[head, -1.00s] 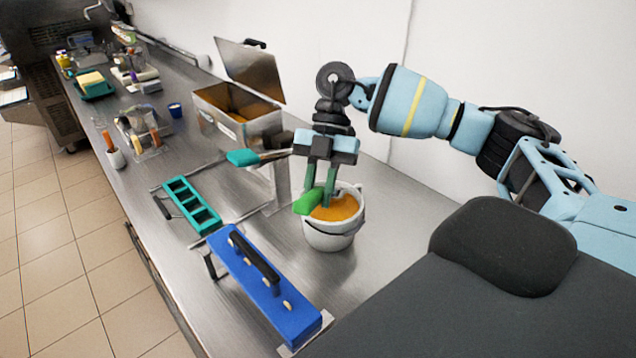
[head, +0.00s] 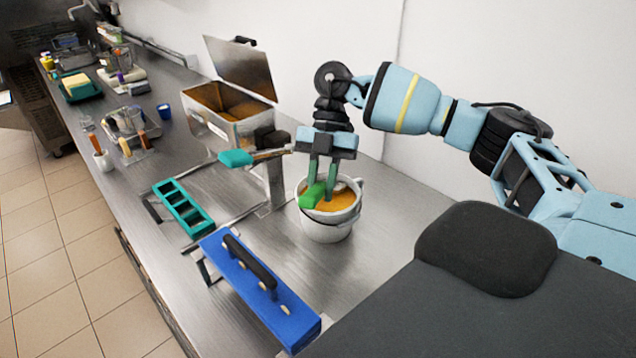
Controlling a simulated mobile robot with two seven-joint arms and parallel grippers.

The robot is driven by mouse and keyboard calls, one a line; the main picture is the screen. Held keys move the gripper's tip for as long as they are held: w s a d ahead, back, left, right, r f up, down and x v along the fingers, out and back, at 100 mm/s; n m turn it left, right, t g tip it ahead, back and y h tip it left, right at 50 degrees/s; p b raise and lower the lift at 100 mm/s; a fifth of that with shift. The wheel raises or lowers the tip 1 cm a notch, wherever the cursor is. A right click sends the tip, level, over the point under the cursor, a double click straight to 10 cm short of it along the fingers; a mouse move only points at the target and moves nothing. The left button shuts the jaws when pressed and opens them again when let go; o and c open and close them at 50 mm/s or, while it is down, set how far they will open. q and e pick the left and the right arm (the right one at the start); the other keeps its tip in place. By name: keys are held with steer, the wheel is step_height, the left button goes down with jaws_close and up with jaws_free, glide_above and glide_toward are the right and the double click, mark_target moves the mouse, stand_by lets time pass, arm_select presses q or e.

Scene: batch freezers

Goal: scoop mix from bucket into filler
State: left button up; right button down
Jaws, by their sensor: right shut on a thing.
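A white bucket (head: 327,228) with orange mix (head: 338,200) in it stands on the steel counter. My right gripper (head: 321,188) points down over the bucket's mouth. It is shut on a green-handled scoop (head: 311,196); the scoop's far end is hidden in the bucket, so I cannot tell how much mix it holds. The filler (head: 237,132), a steel box with its lid raised and orange-brown mix inside, stands behind and left of the bucket. My left gripper is not in view.
A teal mold tray (head: 183,210) and a blue block with a black handle (head: 262,290) lie left of the bucket on a frame. A teal-handled lever (head: 237,158) sticks out before the filler. A white cup (head: 104,161) and other items stand farther back.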

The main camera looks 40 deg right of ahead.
mark_target(312, 192)
steer(key=shift+s+a+r+t+h+p, duration=0.15)
steer(key=shift+a+r+t+h+p, duration=0.15)
steer(key=shift+h+p, duration=0.1)
steer(key=shift+s+a+r, duration=0.1)
steer(key=shift+a+r, duration=0.05)
steer(key=shift+r, duration=0.5)
steer(key=shift+s+a+r, duration=0.1)
steer(key=shift+a+r, duration=0.05)
steer(key=shift+r, duration=0.55)
steer(key=shift+s+a+r, duration=0.1)
steer(key=shift+a+r, duration=0.05)
steer(key=shift+r, duration=0.5)
steer(key=shift+s+a+f+t+h, duration=0.1)
steer(key=shift+s+a+t+h, duration=0.4)
steer(key=shift+a+h, duration=0.2)
steer(key=shift+s+a+t+h, duration=0.35)
steer(key=shift+a+t+h, duration=0.2)
steer(key=shift+h, duration=0.25)
steer(key=shift+a, duration=0.15)
